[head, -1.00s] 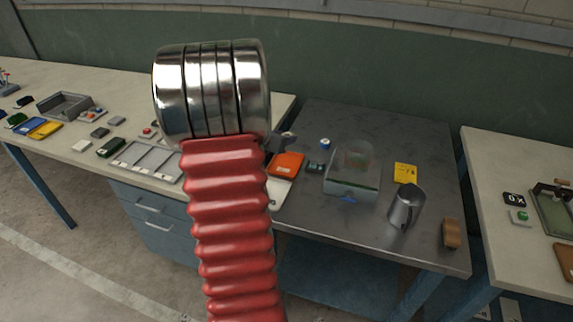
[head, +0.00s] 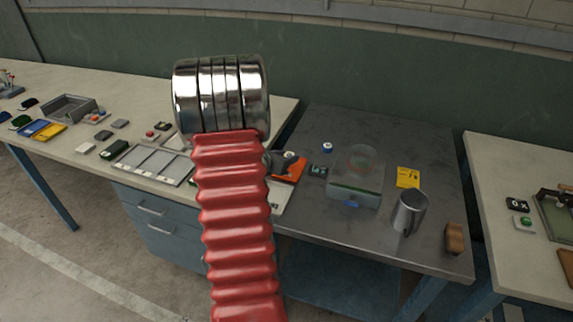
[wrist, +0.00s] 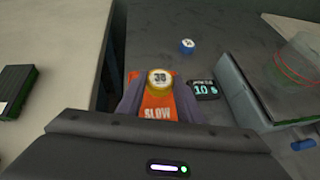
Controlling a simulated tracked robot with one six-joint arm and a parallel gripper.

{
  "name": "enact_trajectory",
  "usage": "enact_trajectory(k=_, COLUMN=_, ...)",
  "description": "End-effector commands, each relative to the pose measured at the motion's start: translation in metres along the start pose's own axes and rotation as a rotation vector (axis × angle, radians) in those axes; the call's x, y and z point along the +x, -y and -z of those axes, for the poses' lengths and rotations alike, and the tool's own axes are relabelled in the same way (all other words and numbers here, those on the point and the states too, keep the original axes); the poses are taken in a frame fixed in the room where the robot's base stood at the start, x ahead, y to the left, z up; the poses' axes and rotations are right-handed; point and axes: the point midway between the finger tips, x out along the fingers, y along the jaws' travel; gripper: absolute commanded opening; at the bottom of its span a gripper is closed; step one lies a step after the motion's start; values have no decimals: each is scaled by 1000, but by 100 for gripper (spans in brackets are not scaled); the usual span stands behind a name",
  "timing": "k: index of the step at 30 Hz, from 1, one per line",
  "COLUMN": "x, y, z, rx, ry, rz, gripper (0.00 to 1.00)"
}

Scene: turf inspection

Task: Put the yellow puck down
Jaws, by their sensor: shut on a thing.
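The yellow puck (wrist: 160,79) has a pale top marked 30 and sits between the fingers of my gripper (wrist: 158,92) in the wrist view. My gripper is shut on it. Below it lies an orange card (wrist: 157,107) reading SLOW; I cannot tell whether the puck touches it. In the head view, my gripper (head: 283,161) is over the orange card (head: 291,171) at the left side of the dark metal table (head: 386,140). The puck's pale top (head: 289,155) shows there, and my arm hides part of this area.
A blue puck (head: 327,147) and a small display (head: 318,171) reading 10 s stand close to the right. A box with a clear dome (head: 354,189), a yellow card (head: 408,177), a metal mug (head: 410,212) and a brown block (head: 454,238) stand farther right. The table's back is clear.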

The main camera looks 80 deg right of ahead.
Motion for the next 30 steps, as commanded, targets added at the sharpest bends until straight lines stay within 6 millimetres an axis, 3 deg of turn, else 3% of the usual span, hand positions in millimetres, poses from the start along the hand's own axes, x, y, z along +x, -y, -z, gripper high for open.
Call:
enact_trajectory(k=9, x=15, y=0, z=30, rx=-2, ry=-2, rz=0, gripper=11)
enact_trajectory(k=22, x=18, y=-1, z=34, rx=-1, ry=-1, rz=-2, gripper=11)
enact_trajectory(k=23, x=17, y=-1, z=33, rx=-1, ry=-1, rz=-2, gripper=35)
enact_trajectory(k=30, x=17, y=-1, z=33, rx=-1, ry=-1, rz=-2, gripper=52)
